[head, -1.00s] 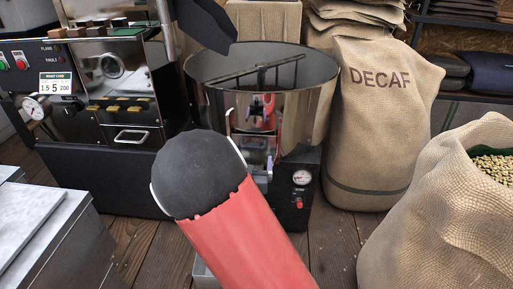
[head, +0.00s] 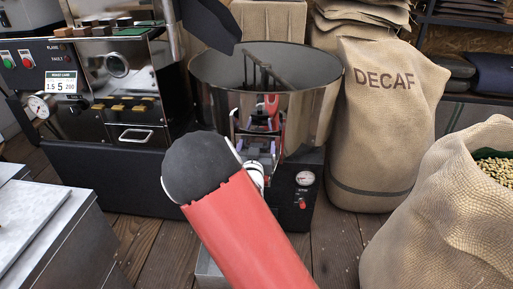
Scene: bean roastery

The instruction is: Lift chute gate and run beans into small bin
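A steel drum (head: 310,112) stands at the centre, open at the top, with a dark stirring arm inside. On its front wall is the chute, with a red handle (head: 271,104) standing up above a small metal frame. My gripper (head: 262,138) is in front of the chute, close below the red handle. The red arm and its dark joint hide part of it, so whether the fingers touch the handle or are closed does not show. A grey metal edge (head: 206,268), perhaps the small bin, shows low beside the arm and is mostly hidden.
A roaster control panel (head: 85,85) with a gauge stands left. A DECAF sack (head: 385,130) stands right of the drum, and an open sack (head: 440,215) of pale beans is nearer right. A metal-topped cabinet (head: 50,230) is at lower left. Some wooden floor (head: 150,240) is bare.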

